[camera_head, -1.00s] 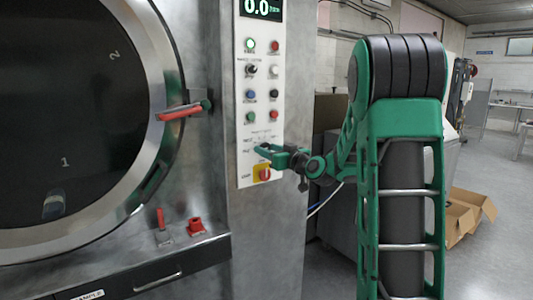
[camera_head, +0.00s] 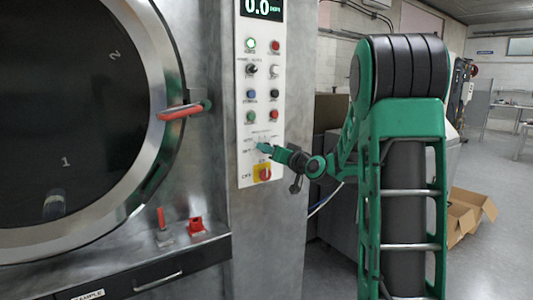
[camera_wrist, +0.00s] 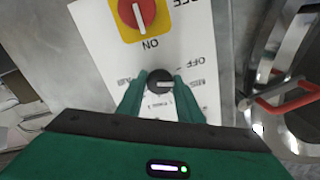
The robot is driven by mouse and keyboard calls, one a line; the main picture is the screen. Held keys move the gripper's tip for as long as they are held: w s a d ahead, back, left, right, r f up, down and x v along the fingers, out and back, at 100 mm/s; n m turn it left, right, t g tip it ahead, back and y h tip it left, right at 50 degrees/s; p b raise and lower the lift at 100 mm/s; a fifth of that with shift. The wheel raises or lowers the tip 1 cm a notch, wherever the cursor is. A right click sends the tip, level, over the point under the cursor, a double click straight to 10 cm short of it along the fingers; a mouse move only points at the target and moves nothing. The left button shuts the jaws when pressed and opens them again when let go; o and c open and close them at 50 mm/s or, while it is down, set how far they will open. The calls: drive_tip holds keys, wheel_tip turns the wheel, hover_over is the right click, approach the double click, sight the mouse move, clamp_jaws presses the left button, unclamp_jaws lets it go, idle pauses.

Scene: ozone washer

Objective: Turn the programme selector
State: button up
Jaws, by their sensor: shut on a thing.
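The programme selector is a small black knob (camera_wrist: 160,82) with a pale pointer line, on the white control panel (camera_head: 244,165). In the wrist view, the picture is turned and the knob sits between the green fingertips of my gripper (camera_wrist: 161,90). The fingers are closed on its two sides. The pointer line lies nearly level in that view, with printed marks around the knob. In the head view, my gripper (camera_head: 264,148) meets the lower part of the panel and hides the knob.
A red and yellow main switch (camera_head: 264,173) is just below my gripper in the head view. Buttons (camera_head: 250,117) and a display (camera_head: 262,8) are above. A round door with a red handle (camera_head: 181,111) stands left. Cardboard boxes (camera_head: 465,208) lie on the floor at right.

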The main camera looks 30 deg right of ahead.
drive_tip(key=m, duration=1)
drive_tip(key=shift+d+m, duration=0.2)
drive_tip(key=shift+m, duration=0.2)
drive_tip(key=shift+s+f, duration=0.1)
drive_tip(key=o, duration=1)
drive_tip(key=shift+o, duration=0.2)
drive_tip(key=shift+a, duration=0.1)
drive_tip(key=s, duration=1)
drive_tip(key=shift+s, duration=0.3)
